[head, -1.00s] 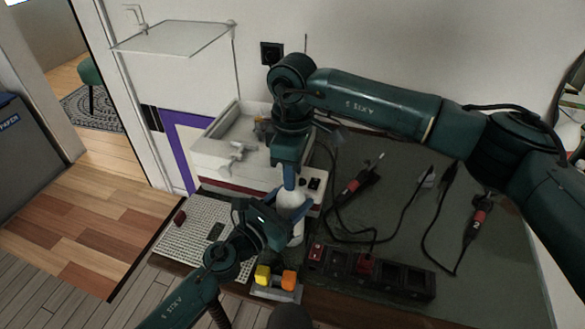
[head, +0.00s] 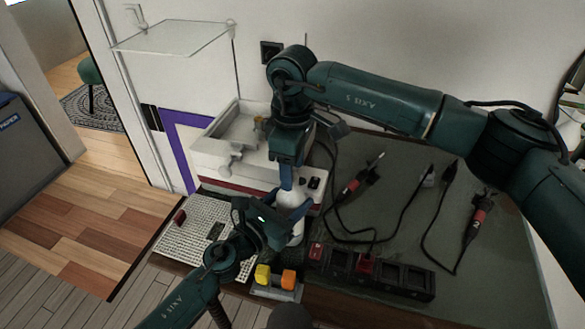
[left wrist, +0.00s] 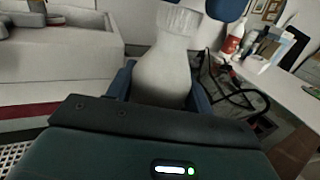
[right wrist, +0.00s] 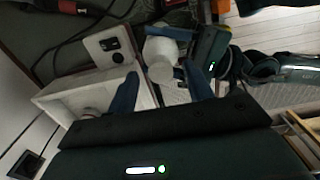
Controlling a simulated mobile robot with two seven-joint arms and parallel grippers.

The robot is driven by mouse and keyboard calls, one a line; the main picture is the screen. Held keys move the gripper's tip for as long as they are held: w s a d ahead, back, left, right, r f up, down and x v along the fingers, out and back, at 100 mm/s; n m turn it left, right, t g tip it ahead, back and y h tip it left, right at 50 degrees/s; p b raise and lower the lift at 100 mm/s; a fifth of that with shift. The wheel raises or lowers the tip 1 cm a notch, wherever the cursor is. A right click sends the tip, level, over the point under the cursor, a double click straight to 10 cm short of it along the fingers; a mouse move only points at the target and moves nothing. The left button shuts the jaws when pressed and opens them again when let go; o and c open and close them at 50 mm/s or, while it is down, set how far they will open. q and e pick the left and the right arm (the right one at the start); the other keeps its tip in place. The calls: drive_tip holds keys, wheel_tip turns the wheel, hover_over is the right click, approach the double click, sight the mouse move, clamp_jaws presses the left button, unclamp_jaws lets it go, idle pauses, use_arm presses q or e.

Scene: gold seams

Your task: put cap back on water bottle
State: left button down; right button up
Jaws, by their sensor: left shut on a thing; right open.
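The white water bottle (head: 295,212) stands upright at the front edge of the white machine. It fills the middle of the left wrist view (left wrist: 162,75). My left gripper (head: 284,226) is shut around its body from the left. A white ribbed cap (left wrist: 178,20) sits on the bottle's neck; whether it is fully tightened I cannot tell. My right gripper (head: 287,186) points down just above the bottle top. In the right wrist view its blue fingers are open, apart on both sides of the round white cap top (right wrist: 162,72).
A white machine (head: 250,165) stands behind the bottle. A white grid mat (head: 190,240) is at left. Yellow (head: 263,274) and orange (head: 289,279) blocks are in front. A black power strip (head: 385,277) and cabled tools (head: 352,186) lie to the right on the dark mat.

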drive_tip(key=shift+r, duration=1.7)
drive_tip(key=shift+c, duration=0.2)
